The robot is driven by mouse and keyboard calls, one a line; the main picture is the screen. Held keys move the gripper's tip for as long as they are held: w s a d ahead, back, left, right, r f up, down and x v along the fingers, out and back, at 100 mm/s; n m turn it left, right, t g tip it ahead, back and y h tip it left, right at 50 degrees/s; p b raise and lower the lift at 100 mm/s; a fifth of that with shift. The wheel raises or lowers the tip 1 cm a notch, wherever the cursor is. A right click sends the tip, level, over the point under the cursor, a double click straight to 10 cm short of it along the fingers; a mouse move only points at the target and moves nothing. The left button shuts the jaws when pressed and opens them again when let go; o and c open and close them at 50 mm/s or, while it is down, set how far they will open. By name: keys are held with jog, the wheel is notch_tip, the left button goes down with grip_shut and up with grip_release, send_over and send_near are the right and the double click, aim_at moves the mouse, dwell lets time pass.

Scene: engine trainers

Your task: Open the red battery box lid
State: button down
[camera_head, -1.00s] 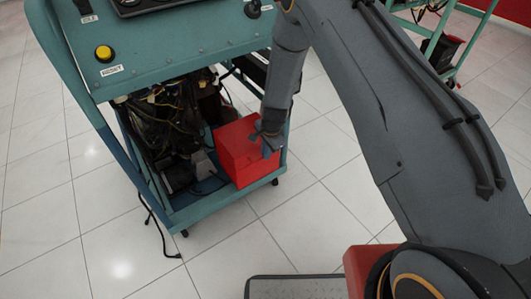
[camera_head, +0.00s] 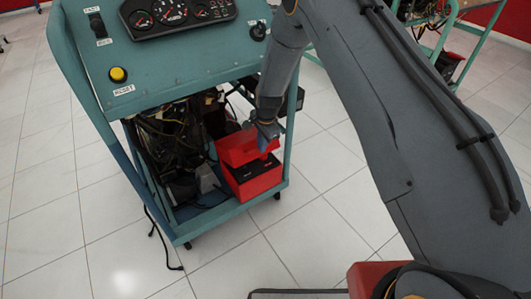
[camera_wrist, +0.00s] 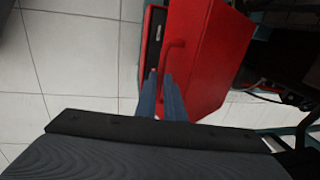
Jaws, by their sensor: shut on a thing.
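The red battery box (camera_head: 256,187) sits on the lower shelf of the teal trainer cart, at its right side. Its red lid (camera_head: 238,149) is raised off the box, with a gap that shows a black top (camera_head: 250,171) inside. In the wrist view the lid (camera_wrist: 207,60) carries a red bar handle (camera_wrist: 182,44), and a strip of the dark inside (camera_wrist: 154,28) shows left of it. My gripper (camera_head: 267,138) is at the lid's right edge; in the wrist view its blue fingers (camera_wrist: 160,76) are shut at the handle's near end. The exact contact is partly hidden.
The cart's teal panel (camera_head: 185,70) with gauges and a yellow button overhangs the shelf. Wires and engine parts (camera_head: 175,130) crowd left of the box. A cart post (camera_head: 291,140) stands close right of my gripper.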

jog(key=shift+w+a, duration=0.2)
jog(key=shift+a, duration=0.05)
jog(key=c, duration=1.9)
grip_release()
jog(key=shift+f, duration=0.15)
jog(key=shift+o, duration=0.2)
jog(key=shift+d, duration=0.1)
jog(key=shift+d, duration=0.15)
jog(key=shift+s, duration=0.1)
notch_tip(320, 180, up, 8)
jog(key=s, duration=0.1)
jog(key=shift+d+f+p, duration=0.15)
jog(key=shift+d+p, duration=0.15)
jog(key=shift+d, duration=0.15)
jog(key=shift+s, duration=0.1)
